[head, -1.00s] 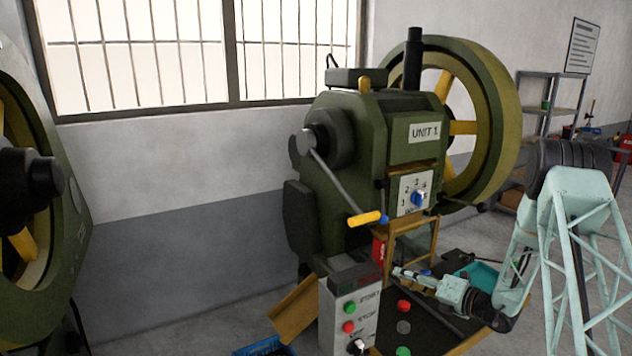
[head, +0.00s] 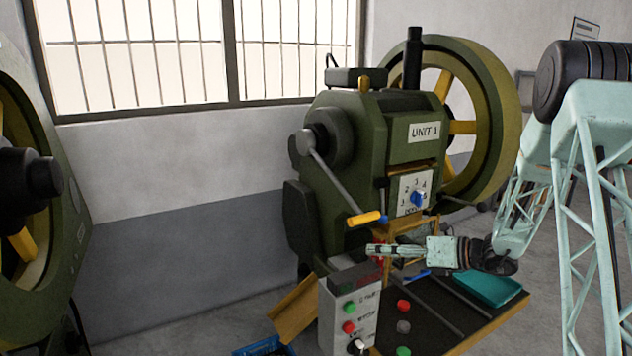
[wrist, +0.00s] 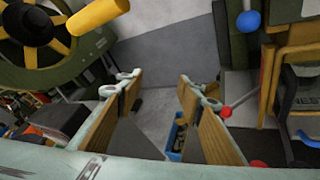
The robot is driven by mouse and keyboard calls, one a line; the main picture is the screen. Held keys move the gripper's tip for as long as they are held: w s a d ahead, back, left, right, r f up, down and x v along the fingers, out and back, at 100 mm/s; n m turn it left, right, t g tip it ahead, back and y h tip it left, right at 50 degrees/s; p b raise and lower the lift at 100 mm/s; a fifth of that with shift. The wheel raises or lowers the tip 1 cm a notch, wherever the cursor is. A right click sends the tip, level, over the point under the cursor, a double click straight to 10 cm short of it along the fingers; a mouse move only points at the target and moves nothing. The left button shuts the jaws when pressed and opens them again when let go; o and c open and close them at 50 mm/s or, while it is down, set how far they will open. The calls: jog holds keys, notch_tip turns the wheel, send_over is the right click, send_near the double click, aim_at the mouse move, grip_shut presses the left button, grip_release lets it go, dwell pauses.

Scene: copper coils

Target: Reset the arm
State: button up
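My gripper (head: 376,251) is the pale green end of my arm. In the head view it points left, in front of the green press marked UNIT 1 (head: 375,135) and above the control box (head: 348,308). In the wrist view my gripper (wrist: 160,90) has its two tan-padded fingers spread well apart. Nothing is between the pads; grey floor and part of a blue crate (wrist: 177,135) show beyond them.
A dark bench (head: 450,318) with coloured buttons and a teal tray (head: 490,286) lies below my arm. A yellow-handled lever (head: 365,218) sticks out from the press close above my gripper. Another green machine (head: 40,220) stands at the far left.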

jog(key=s+a+r+n+g+h, duration=0.1)
jog(key=s+a+r+n+g, duration=0.1)
jog(key=s+a+r+n, duration=0.45)
jog(key=s+a+r+n+g+h, duration=0.15)
jog(key=s+r+n, duration=0.4)
jog(key=s, duration=0.75)
jog(key=s+a+r+n+g+h, duration=0.1)
jog(key=s+a+r+n+g, duration=0.25)
jog(key=s+r, duration=0.55)
jog(key=s+d+r+n+h, duration=0.1)
jog(key=s+n+h, duration=0.15)
jog(key=s, duration=0.55)
jog(key=s+d+r+n+h, duration=0.1)
jog(key=s+n, duration=0.3)
jog(key=s, duration=0.4)
jog(key=s+d+r+n+t+h, duration=0.1)
jog(key=s+d+n+t+h, duration=0.15)
jog(key=s+d+n, duration=0.4)
jog(key=s+d+r+n+t+h, duration=0.2)
jog(key=s+d+n+h, duration=0.15)
jog(key=s, duration=0.65)
jog(key=shift+m+g+y, duration=0.4)
jog(key=shift+m+g, duration=0.1)
jog(key=shift+g, duration=0.35)
jog(key=shift+w+d+x, duration=0.1)
jog(key=shift+w+x, duration=0.1)
jog(key=shift+x, duration=0.9)
jog(key=shift+w+d+x, duration=0.1)
jog(key=shift+w+x, duration=0.05)
jog(key=shift+x, duration=0.9)
